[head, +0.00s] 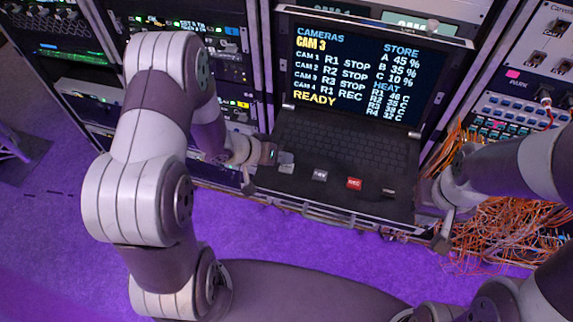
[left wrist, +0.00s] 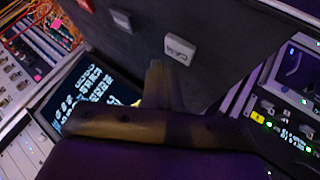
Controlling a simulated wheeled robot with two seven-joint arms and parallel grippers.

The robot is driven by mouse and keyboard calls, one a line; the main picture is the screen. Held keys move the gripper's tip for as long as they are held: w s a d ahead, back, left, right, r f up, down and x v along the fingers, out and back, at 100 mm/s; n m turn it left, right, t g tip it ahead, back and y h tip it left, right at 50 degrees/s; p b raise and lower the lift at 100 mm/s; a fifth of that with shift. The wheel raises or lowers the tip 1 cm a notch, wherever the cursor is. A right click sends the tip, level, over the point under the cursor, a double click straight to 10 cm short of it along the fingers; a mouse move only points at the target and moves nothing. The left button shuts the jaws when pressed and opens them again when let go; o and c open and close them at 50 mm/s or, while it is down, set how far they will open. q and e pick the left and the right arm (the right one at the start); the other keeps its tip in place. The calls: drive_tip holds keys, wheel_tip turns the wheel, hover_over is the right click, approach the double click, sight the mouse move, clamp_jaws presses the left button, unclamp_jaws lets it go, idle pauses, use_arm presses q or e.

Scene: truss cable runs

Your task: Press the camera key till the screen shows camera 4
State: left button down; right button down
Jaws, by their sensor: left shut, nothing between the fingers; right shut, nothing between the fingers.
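The screen (head: 352,72) stands open above a dark keyboard deck. It reads CAMERAS, with CAM 3 in yellow below, a list of CAM 1 to CAM 4, and READY. The pale grey camera key (head: 287,163) is at the left of a row on the front deck. In the left wrist view the camera key (left wrist: 181,49) shows its CAM label. My left gripper (head: 273,156) is shut and empty, its tip close beside this key; I cannot tell whether they touch. My right gripper (head: 424,194) is shut and empty near the deck's right edge.
A grey key (head: 320,175), a red REC key (head: 354,183) and a dark key (head: 388,193) continue the row to the right. Equipment racks (head: 190,20) flank the console. Tangled orange cables (head: 500,235) hang at the right. The purple floor in front is clear.

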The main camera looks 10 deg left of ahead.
sight(283, 168)
use_arm(q)
drive_tip(key=shift+f, duration=0.45)
drive_tip(key=shift+f, duration=0.4)
idle(0.6)
drive_tip(key=shift+r+p, duration=0.85)
drive_tip(key=shift+p, duration=0.05)
wheel_tip(283, 168, up, 5)
drive_tip(key=p, duration=0.5)
drive_tip(key=shift+r+p, duration=0.1)
drive_tip(key=shift+p, duration=0.25)
